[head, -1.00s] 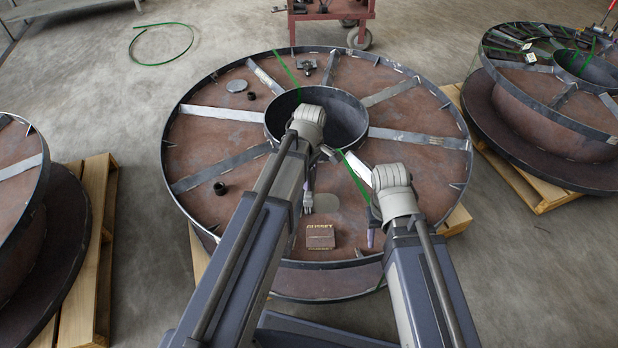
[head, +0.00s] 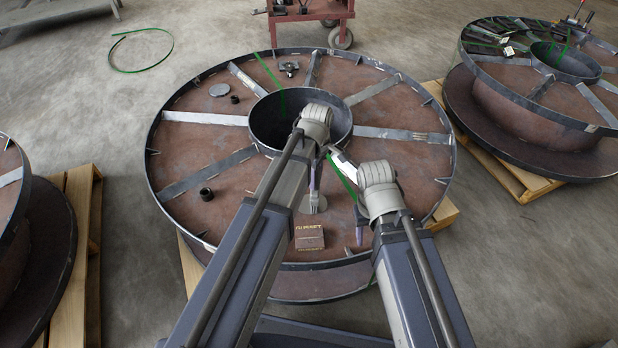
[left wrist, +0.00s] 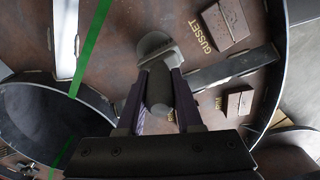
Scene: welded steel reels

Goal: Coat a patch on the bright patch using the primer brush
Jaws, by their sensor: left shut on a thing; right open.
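The bright patch (left wrist: 150,42) is a small pale disc on the brown top of the middle reel, largely covered by the brush in the head view. My left gripper (head: 314,184) is shut on the primer brush (head: 316,203), bristle end down over the patch. In the left wrist view, the gripper's purple fingers (left wrist: 160,92) flank the brush's dark handle (left wrist: 160,86), and its head overlaps the patch. I cannot tell whether the bristles touch it. My right gripper (head: 361,226) is open and empty, above the reel to the right of the patch.
A brown block (head: 309,237) lies near the patch beside "GUSSET" lettering. Raised steel ribs (head: 208,172) and the open hub (head: 270,122) break up the reel top. A black ring (head: 207,194) sits at left. Other reels stand at both sides; a red cart (head: 325,22) is behind.

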